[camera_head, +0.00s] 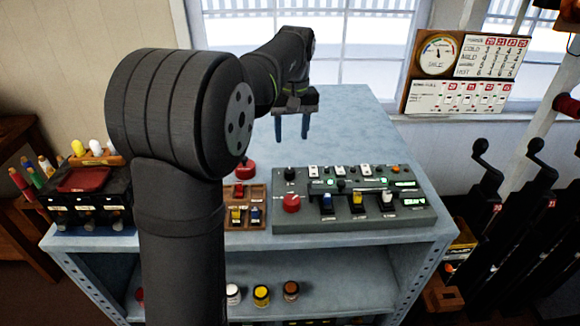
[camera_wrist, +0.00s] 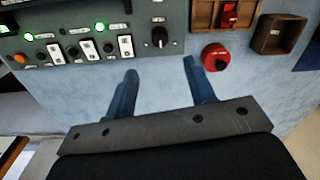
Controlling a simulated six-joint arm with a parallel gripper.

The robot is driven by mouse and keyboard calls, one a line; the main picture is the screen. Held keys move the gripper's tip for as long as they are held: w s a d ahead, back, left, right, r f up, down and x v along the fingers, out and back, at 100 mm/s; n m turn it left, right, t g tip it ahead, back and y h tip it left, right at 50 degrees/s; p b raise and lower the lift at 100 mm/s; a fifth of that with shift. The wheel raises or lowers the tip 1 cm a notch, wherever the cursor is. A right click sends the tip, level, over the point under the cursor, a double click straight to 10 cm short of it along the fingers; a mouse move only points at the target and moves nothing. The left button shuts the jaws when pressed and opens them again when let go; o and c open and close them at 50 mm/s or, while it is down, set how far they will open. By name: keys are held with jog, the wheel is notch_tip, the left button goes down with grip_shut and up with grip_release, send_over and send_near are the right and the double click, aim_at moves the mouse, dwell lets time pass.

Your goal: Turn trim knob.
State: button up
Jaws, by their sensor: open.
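A black knob (camera_head: 290,174) with a pale pointer mark sits at the back left corner of the grey control panel (camera_head: 400,217); it looks like the trim knob, but its label is too small to read. In the wrist view the black knob (camera_wrist: 159,38) lies at the panel's edge, beyond and roughly between my fingertips. My gripper (camera_head: 292,132) is open and empty, with its blue fingers pointing down above the blue bench behind the panel. In the wrist view my gripper (camera_wrist: 160,70) is apart from the knob.
A red knob (camera_head: 245,168) stands on the bench left of the panel, close to one finger in the wrist view (camera_wrist: 215,57). A wooden switch box (camera_head: 258,214) sits beside the panel. White rocker switches (camera_head: 340,170) line its back. The bench behind is clear.

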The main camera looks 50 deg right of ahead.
aim_at(290, 170)
notch_tip(290, 170, down, 11)
jog(key=shift+w+a+f, duration=0.1)
jog(key=shift+a+f, duration=0.05)
jog(key=shift+f, duration=0.05)
jog(key=c, duration=1)
jog(key=shift+m, duration=3.2)
jog(key=o, duration=1)
